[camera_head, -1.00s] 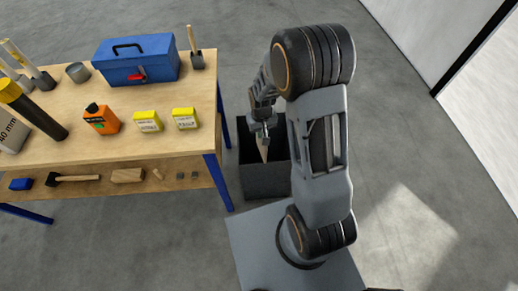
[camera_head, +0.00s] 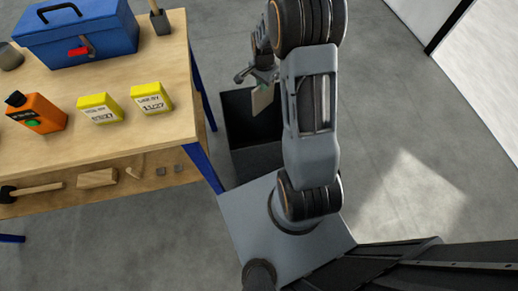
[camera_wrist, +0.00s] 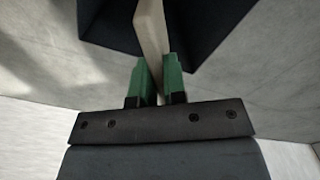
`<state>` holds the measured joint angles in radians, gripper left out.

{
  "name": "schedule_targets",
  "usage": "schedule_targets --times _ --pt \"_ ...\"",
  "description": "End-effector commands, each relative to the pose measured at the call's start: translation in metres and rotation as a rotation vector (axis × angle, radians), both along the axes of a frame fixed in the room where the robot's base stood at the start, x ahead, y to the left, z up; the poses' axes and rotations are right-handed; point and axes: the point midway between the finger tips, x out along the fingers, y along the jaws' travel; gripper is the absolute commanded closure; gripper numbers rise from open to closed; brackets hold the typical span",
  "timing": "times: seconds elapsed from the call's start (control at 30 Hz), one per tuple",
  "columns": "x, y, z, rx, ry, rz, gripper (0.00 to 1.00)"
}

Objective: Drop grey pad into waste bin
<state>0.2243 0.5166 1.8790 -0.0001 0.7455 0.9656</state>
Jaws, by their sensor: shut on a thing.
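My gripper (camera_wrist: 154,80) has two green fingers shut on a flat, pale beige-grey pad (camera_wrist: 152,30), which I take to be the grey pad. The pad (camera_head: 262,98) also shows in the head view, hanging from my gripper (camera_head: 264,80) over the far part of the waste bin's opening. The waste bin (camera_head: 258,160) is a dark, open box on the floor between the bench and my base. My arm hides its right side. In the wrist view the dark bin (camera_wrist: 110,25) lies beyond the fingertips on both sides of the pad.
A wooden bench (camera_head: 100,150) with blue legs stands left of the bin. It bears a blue toolbox (camera_head: 85,38), an orange bottle (camera_head: 38,114) and two yellow boxes (camera_head: 151,98). A hammer (camera_head: 35,188) and small blocks lie on its lower shelf. Floor on the right is clear.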

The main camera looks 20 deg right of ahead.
Motion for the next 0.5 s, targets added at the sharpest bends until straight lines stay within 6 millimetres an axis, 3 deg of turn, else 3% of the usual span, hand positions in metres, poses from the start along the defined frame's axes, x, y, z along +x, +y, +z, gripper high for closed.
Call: schedule_targets --times 0.5 --pt "0.000 -0.001 -0.048 0.000 0.001 -0.007 1.00"
